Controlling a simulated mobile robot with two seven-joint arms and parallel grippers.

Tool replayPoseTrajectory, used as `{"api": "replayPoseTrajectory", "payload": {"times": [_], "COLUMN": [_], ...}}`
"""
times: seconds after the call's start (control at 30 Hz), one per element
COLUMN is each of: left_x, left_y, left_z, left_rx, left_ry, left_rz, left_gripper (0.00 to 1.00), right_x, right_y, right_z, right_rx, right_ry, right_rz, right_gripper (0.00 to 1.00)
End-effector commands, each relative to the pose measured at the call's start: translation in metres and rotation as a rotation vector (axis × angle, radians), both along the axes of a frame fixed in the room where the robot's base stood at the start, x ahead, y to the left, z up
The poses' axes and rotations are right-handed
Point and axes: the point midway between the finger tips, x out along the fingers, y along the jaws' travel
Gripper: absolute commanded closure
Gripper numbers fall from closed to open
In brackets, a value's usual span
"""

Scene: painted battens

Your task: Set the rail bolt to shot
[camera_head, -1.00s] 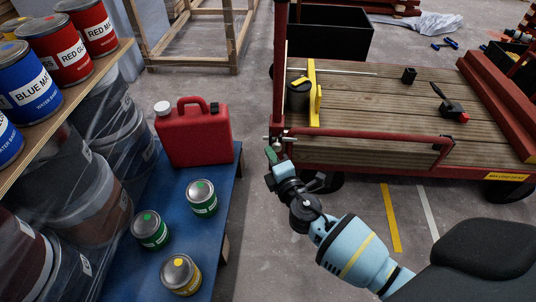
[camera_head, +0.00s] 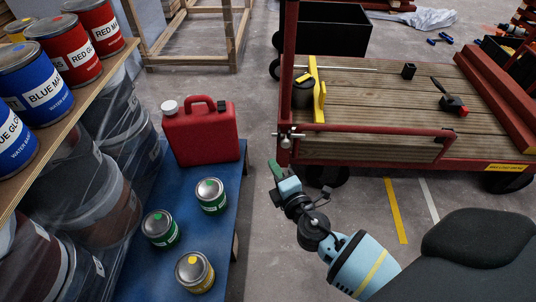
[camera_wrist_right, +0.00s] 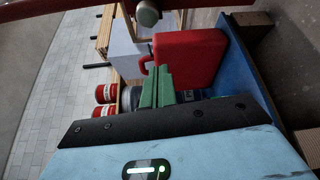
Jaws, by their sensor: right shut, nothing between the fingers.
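The rail bolt (camera_head: 288,137) is a small silver fitting at the near left corner of the cart, at the left end of its red rail (camera_head: 375,129). I cannot tell from its size whether it is shot or drawn. In the right wrist view a round silver knob (camera_wrist_right: 147,13) shows at the top edge, by a red bar. My right gripper (camera_head: 274,169) has green fingers, shut and empty, just below and left of the bolt and apart from it. The fingers also show in the right wrist view (camera_wrist_right: 157,88). My left gripper is not in view.
A blue bench (camera_head: 225,225) at the left carries a red canister (camera_head: 202,137) and several small cans. Paint tins stand on a wooden shelf (camera_head: 85,95). The cart deck (camera_head: 380,95) holds a yellow tool and small items. Floor is free between bench and cart.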

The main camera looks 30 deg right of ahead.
Motion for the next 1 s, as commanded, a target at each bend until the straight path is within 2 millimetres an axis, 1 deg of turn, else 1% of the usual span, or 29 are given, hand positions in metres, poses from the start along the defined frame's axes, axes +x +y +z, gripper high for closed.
{"api": "replayPoseTrajectory", "payload": {"times": [0.03, 0.1, 0.2, 0.3, 0.43, 1.0], "left_x": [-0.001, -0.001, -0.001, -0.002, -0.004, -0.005], "left_y": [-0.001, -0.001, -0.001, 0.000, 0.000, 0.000], "left_z": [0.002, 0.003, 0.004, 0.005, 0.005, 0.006], "left_rx": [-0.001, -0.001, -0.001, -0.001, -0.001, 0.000], "left_ry": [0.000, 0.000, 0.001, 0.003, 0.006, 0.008], "left_rz": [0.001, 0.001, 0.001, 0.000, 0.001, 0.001], "left_gripper": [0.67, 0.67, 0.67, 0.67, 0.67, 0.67], "right_x": [-0.011, -0.021, -0.033, -0.040, -0.044, -0.045], "right_y": [0.002, 0.003, 0.005, 0.006, 0.006, 0.006], "right_z": [0.000, 0.001, 0.001, 0.002, 0.002, 0.002], "right_rx": [0.001, 0.001, 0.000, 0.001, 0.001, 0.003], "right_ry": [0.002, 0.001, 0.001, 0.000, -0.001, 0.002], "right_rz": [0.001, 0.001, 0.001, 0.000, 0.000, 0.001], "right_gripper": [1.00, 1.00, 1.00, 1.00, 1.00, 1.00]}}
